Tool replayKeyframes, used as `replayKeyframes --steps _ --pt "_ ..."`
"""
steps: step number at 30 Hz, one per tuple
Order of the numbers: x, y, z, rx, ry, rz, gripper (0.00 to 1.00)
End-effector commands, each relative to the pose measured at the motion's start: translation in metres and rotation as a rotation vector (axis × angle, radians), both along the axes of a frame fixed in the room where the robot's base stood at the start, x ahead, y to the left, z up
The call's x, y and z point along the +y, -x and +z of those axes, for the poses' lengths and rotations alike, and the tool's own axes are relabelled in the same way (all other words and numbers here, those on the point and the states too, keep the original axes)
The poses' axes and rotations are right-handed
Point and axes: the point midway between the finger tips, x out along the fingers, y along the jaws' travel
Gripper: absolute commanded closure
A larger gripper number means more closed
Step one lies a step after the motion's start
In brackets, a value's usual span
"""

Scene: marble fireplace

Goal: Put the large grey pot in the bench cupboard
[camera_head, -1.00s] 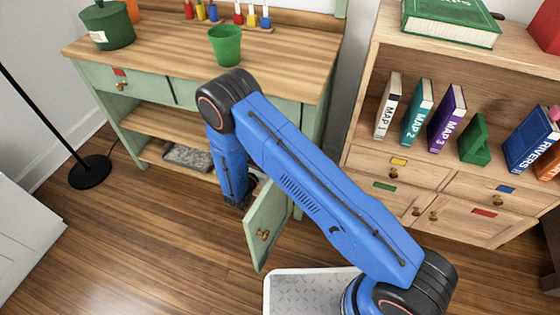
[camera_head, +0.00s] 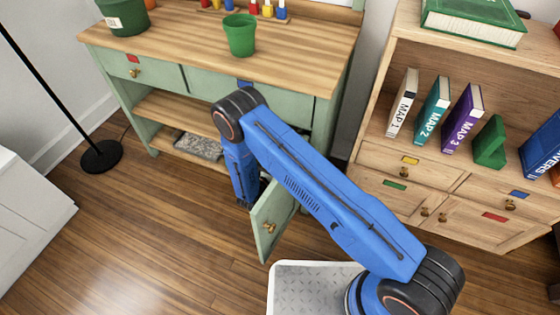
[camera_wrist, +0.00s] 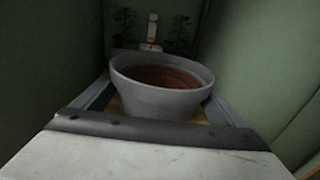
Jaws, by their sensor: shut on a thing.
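The large grey pot (camera_wrist: 165,100), with a brown inside, shows in the wrist view between my gripper's fingers. My gripper (camera_wrist: 160,105) is shut on it. Dark green walls (camera_wrist: 245,50) stand close on both sides, like the inside of the cupboard. In the head view the bench (camera_head: 290,50) has a wooden top and pale green front. The cupboard door (camera_head: 274,222) hangs open, with a brass knob. My forearm reaches down beside the door. My gripper and the grey pot are hidden there. I cannot tell whether the pot touches the cupboard floor.
A green pot (camera_head: 240,38) stands on the bench top, with a darker green pot (camera_head: 124,16) at its left. A grey slab (camera_head: 198,147) lies on the low shelf. A bookcase (camera_head: 445,200) stands close on the right.

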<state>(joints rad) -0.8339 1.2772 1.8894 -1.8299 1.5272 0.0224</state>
Motion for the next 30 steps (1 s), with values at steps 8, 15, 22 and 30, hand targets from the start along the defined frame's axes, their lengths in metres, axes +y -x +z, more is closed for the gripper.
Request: replayKeyframes --steps 8,15,22,30 --pt "0.000 0.000 -0.003 -0.001 0.000 0.000 0.37" --pt "0.000 0.000 -0.006 0.000 -0.001 0.000 0.00" --pt "0.000 0.000 -0.005 0.000 -0.001 0.000 0.00" --pt "0.014 0.026 -0.002 0.000 0.000 0.004 0.00"
